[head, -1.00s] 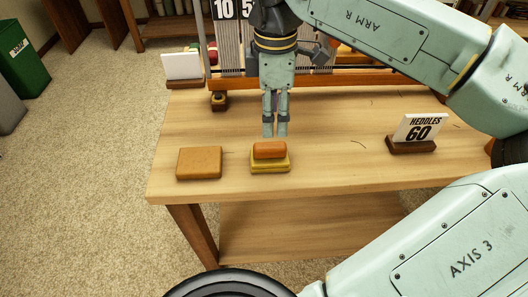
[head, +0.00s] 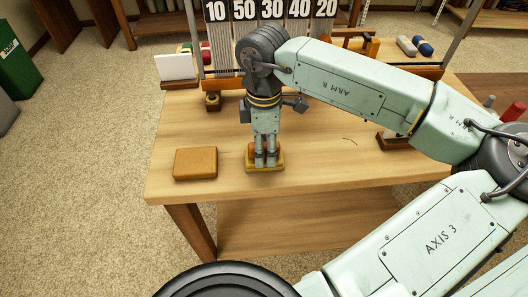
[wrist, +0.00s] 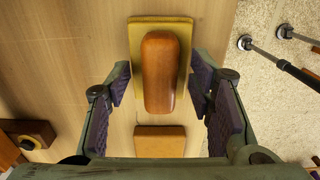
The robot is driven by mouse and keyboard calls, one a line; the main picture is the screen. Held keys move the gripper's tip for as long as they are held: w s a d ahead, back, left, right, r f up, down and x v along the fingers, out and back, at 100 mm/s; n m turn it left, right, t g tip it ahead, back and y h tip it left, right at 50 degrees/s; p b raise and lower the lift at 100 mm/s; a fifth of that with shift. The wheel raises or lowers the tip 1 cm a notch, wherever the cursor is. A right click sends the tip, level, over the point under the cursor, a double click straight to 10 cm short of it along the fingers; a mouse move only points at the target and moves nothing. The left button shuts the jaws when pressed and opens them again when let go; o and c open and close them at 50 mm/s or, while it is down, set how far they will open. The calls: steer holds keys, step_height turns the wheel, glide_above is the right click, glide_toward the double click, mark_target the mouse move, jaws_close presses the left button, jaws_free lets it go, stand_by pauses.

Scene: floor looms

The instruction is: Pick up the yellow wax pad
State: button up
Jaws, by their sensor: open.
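The yellow pad (wrist: 138,38) lies flat on the wooden table, with a rounded orange-brown bar (wrist: 159,72) resting on top of it. In the head view the pad (head: 250,168) shows around my fingertips, and the bar is mostly hidden behind them. My gripper (head: 265,162) is open and points down over the pad. In the wrist view my fingers (wrist: 160,88) stand apart on either side of the bar, with nothing gripped. I cannot tell whether the fingertips touch the pad.
A flat tan-orange block (head: 195,163) lies left of the pad on the table (head: 330,172); it also shows in the wrist view (wrist: 160,146). A loom (head: 345,72) with numbered cards stands behind. A white card (head: 175,66) stands at the back left. The table's front edge is close.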

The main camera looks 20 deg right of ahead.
steer(key=shift+c, duration=0.3)
jaws_close()
steer(key=shift+r, duration=0.1)
step_height(320, 180, up, 18)
steer(key=p, duration=0.8)
steer(key=c, duration=0.6)
jaws_free()
steer(key=c, duration=0.5)
